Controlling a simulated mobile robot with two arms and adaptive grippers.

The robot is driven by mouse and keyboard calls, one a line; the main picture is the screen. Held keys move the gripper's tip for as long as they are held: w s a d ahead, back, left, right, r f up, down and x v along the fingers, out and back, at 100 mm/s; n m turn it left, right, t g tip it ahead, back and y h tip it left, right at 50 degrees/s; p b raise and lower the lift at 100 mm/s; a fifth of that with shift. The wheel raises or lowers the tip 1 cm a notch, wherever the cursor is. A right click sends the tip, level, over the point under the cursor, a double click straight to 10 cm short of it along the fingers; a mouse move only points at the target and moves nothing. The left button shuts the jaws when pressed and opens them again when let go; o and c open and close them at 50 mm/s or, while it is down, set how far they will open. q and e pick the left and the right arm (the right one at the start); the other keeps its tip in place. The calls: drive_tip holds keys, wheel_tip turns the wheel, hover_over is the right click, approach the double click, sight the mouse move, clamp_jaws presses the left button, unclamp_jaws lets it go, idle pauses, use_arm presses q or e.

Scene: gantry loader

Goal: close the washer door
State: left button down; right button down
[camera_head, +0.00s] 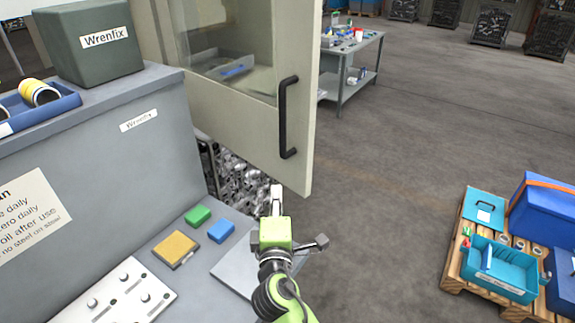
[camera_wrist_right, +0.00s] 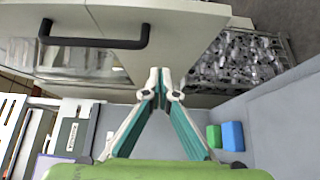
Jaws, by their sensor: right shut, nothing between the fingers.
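The washer door (camera_head: 300,130) is a beige panel with a window and a black bar handle (camera_head: 286,118). It appears to stand open, its free edge jutting out toward the right. My right gripper (camera_head: 277,188) is shut and empty, just below the door's lower edge in the head view. In the right wrist view the fingertips (camera_wrist_right: 161,76) meet in front of the door (camera_wrist_right: 185,30), and the handle (camera_wrist_right: 95,42) is up and to the left, apart from them. Whether a fingertip touches the door I cannot tell. My left gripper is out of view.
A basket of metal parts (camera_head: 240,175) shows below the door. A grey bench (camera_head: 110,130) on the left bears a box (camera_head: 88,58). Green (camera_head: 197,215) and blue (camera_head: 222,231) blocks lie near my gripper. A loaded pallet (camera_head: 455,270) is at right; floor between is free.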

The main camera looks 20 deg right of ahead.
drive_tip(key=p, duration=0.2)
approach(289, 166)
drive_tip(key=w+a+r, duration=0.2)
drive_tip(key=w+r, duration=0.1)
drive_tip(key=w, duration=0.1)
drive_tip(key=shift+w+d+p, duration=0.5)
drive_tip(key=shift+d, duration=0.35)
drive_tip(key=shift+w+d+p, duration=0.45)
drive_tip(key=shift+w+d, duration=0.05)
drive_tip(key=shift+d, duration=0.4)
drive_tip(key=shift+d, duration=0.1)
